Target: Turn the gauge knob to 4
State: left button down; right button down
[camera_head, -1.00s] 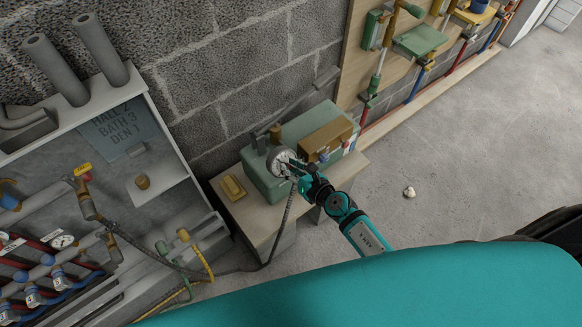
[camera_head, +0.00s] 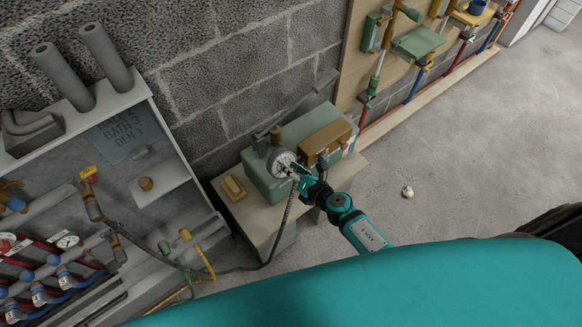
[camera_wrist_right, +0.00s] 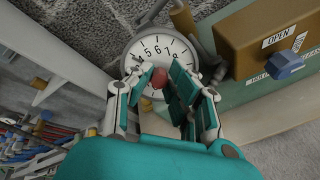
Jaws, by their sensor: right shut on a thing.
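The gauge (camera_head: 281,160) has a round white dial with black numbers and sits on the front of a green box on a small bench. In the right wrist view the dial (camera_wrist_right: 175,48) shows several numbers along its upper edge, among them 5, 6 and 7. Its red knob (camera_wrist_right: 158,79) shows between the fingers of my right gripper (camera_wrist_right: 161,88). The right gripper (camera_head: 296,173) is shut on the knob, in front of the dial. The fingers hide the lower part of the dial, and I cannot tell the reading. My left gripper is not in view.
The green box (camera_head: 262,180) carries a brown block (camera_head: 325,141) with an OPEN label and a blue knob right of the gauge. A yellow item (camera_head: 233,188) lies on the bench's left end. A dark hose runs below the gauge to the pipe cabinet (camera_head: 150,103) at left.

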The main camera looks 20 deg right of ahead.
jog(key=shift+d+f+m+p, duration=0.1)
jog(key=shift+m+p, duration=0.8)
jog(key=shift+m, duration=2.95)
jog(key=shift+f+m+p, duration=0.1)
jog(key=shift+m+p, duration=0.8)
jog(key=shift+m, duration=2.95)
jog(key=c, duration=1.2)
grip_release()
jog(key=shift+c, duration=0.2)
jog(key=v, duration=1.2)
